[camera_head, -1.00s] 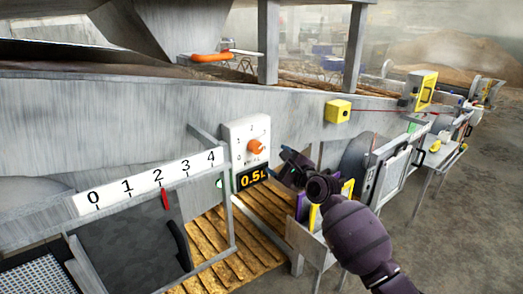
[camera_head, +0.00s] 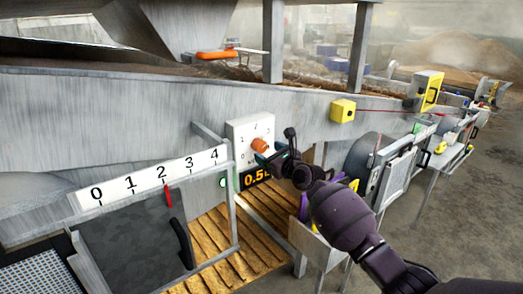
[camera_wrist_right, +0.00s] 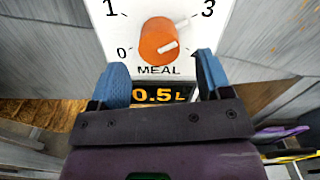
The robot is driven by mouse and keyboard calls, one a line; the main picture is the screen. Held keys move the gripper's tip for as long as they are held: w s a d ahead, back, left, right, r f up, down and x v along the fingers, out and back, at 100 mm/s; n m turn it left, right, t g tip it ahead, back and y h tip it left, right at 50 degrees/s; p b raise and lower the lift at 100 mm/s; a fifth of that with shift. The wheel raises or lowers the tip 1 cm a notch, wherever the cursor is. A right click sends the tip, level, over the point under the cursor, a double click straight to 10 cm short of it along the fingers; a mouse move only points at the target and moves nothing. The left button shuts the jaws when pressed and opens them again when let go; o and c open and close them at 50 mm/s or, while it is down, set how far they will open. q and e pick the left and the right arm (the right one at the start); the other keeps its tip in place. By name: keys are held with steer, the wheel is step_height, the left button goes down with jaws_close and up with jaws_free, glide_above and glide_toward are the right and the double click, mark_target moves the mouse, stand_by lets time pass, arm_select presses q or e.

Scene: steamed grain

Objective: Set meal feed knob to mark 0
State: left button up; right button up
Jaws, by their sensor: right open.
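The orange meal feed knob (camera_head: 259,145) sits on a white dial plate (camera_head: 240,128). In the right wrist view the knob (camera_wrist_right: 158,40) stands above the word MEAL, with marks 0 and 1 at left and 3 at upper right. Its white line points right and slightly up, away from 0. A display (camera_wrist_right: 160,95) below reads 0.5 L. My right gripper (camera_head: 276,148) is open in front of the dial. In the wrist view its blue fingertips (camera_wrist_right: 162,70) are spread below and either side of the knob, with nothing between them. My left gripper is out of view.
A white scale (camera_head: 150,180) marked 0 to 4 with a red pointer (camera_head: 168,195) near 2 is at left, above a dark panel with a black handle (camera_head: 181,243). A metal post stands left of the dial. A yellow box (camera_head: 342,110) is mounted right of it.

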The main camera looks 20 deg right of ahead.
mark_target(262, 149)
steer(key=shift+b+x, duration=0.5)
steer(key=shift+x, duration=1.65)
steer(key=c, duration=0.9)
